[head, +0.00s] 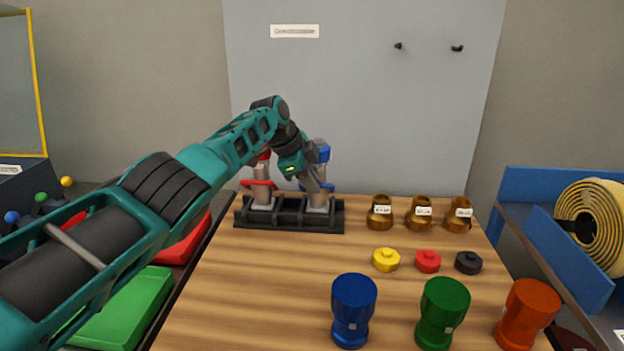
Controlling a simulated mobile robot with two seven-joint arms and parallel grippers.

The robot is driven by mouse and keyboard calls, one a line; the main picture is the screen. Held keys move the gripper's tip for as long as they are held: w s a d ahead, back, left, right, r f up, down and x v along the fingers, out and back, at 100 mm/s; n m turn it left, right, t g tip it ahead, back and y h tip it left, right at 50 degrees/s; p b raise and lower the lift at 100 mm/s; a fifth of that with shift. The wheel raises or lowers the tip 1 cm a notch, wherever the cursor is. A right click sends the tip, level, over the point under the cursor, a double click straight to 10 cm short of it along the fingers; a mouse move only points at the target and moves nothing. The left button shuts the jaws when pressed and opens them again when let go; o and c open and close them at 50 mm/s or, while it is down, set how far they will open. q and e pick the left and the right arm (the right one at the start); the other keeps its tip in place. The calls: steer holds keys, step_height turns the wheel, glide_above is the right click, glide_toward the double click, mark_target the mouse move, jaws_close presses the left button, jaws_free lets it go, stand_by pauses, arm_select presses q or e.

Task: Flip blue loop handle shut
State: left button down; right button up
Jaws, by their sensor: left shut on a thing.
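Two grey valve posts stand on a dark rack at the back left of the wooden table. The right post has a blue cap (321,151) and a blue loop handle (327,187), which shows only in part at the post's right side. My left gripper (318,188) reaches down in front of this post and is shut at the blue handle's level. The gripper covers most of the handle, so its exact angle is hidden. My right gripper is not in view.
The left post has a red loop handle (259,184), close beside my left arm. Brass fittings (419,215), small coloured caps (428,261) and large coloured pieces (353,309) stand on the right half of the table. The table's front left is clear.

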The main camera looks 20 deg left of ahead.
arm_select(q)
steer(key=shift+a, duration=0.1)
steer(key=c, duration=1.2)
jaws_free()
steer(key=shift+o, duration=0.2)
steer(key=v, duration=1.3)
steer(key=shift+f, duration=0.1)
